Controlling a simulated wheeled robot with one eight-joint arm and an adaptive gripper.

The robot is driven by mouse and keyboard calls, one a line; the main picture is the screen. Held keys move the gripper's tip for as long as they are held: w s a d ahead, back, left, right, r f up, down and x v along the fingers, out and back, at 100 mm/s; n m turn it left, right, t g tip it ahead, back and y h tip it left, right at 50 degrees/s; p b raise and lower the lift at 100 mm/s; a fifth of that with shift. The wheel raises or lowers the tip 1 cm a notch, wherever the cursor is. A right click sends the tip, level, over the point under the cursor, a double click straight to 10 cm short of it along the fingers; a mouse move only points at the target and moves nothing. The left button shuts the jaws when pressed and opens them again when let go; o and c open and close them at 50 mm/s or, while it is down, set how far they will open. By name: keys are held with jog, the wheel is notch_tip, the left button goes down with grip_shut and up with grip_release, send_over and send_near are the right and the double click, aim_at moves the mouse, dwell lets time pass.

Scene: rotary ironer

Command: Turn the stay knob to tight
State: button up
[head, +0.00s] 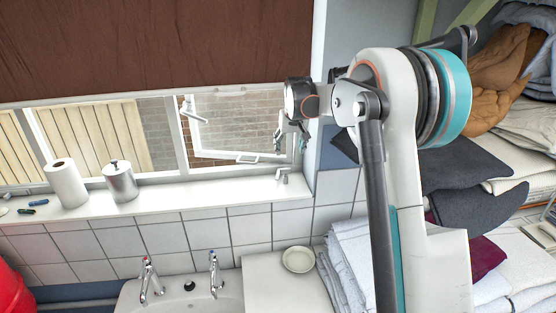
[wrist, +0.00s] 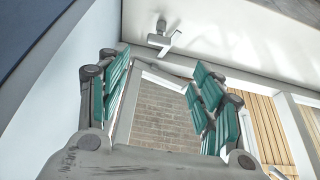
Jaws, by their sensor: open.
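My gripper (wrist: 162,82) is open and empty, its teal-padded fingers spread wide in the wrist view. In the head view my gripper (head: 296,137) hangs small and partly hidden at the right end of the window. A small metal fitting with a short lever (wrist: 163,38) sits on the white sill, beyond the fingertips and apart from them. It also shows in the head view (head: 282,175), below my gripper. I cannot tell surely whether this fitting is the stay knob. The window sash (head: 225,155) stands open with pale metal hardware on its frame.
The white sill (head: 230,194) carries a paper roll (head: 66,183) and a metal canister (head: 120,181) at left. Below are a sink with two taps (head: 150,278) and a small bowl (head: 298,259). Folded laundry (head: 350,260) and shelves of cloth crowd the right. A wall bounds the window's right end.

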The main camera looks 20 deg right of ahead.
aim_at(286, 169)
jog(key=p+x, duration=0.2)
jog(key=x, duration=1.2)
jog(key=shift+w+d, duration=0.15)
jog(key=shift+w, duration=0.1)
jog(key=c, duration=1.1)
